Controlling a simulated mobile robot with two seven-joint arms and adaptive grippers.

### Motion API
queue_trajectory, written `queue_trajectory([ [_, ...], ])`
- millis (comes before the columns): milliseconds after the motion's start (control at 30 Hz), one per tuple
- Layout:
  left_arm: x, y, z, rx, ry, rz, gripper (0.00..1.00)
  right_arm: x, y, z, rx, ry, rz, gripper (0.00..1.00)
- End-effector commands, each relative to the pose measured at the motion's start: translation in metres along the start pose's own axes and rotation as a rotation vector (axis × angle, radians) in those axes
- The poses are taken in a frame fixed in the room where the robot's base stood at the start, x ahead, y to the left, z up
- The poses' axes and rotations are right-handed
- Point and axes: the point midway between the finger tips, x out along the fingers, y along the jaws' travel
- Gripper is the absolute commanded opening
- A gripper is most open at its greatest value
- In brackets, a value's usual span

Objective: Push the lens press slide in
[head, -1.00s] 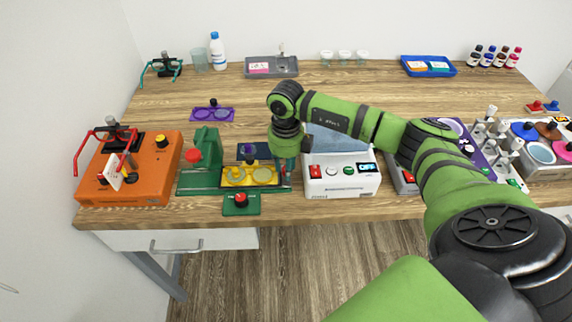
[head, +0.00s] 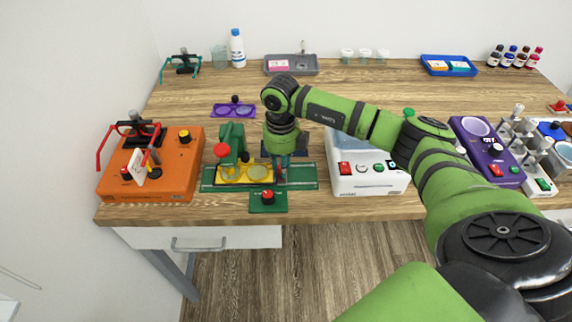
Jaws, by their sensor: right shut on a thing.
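The green lens press (head: 231,142) stands near the front edge of the table, with a red knob on its left side and a long green base. Its yellow slide (head: 246,174), with two lens shapes, lies partly under the press's upright body. My right gripper (head: 280,177) points down at the right end of the slide and is shut on it. The arm and the fingers hide the exact grip. My left gripper is not in view.
A green box with a red button (head: 268,199) sits in front of the press. An orange device (head: 150,178) stands to the left, a white device (head: 367,178) close to the right.

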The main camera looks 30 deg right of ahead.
Motion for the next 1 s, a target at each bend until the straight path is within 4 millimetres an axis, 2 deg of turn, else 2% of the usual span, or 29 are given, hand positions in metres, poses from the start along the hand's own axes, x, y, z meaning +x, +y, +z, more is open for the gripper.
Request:
queue_trajectory([
  [67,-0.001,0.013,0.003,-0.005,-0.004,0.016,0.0,-0.003,0.004,0.004,-0.005,-0.015,0.009,0.0],
  [100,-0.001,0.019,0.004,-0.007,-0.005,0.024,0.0,-0.003,0.004,0.004,-0.005,-0.015,0.009,0.28],
  [133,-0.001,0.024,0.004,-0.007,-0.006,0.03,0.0,-0.003,0.004,0.004,-0.005,-0.015,0.009,0.34],
  [267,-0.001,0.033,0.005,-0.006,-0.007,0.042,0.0,-0.002,0.003,0.003,-0.004,-0.011,0.007,0.34],
  [400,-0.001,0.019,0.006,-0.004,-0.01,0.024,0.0,-0.002,0.002,0.002,-0.003,-0.008,0.006,0.34],
  [533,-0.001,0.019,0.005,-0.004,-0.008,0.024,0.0,-0.012,0.001,0.002,-0.002,-0.008,0.004,0.34],
  [1000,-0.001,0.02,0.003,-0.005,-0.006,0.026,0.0,-0.104,0.002,0.003,-0.003,-0.012,0.001,0.34],
])
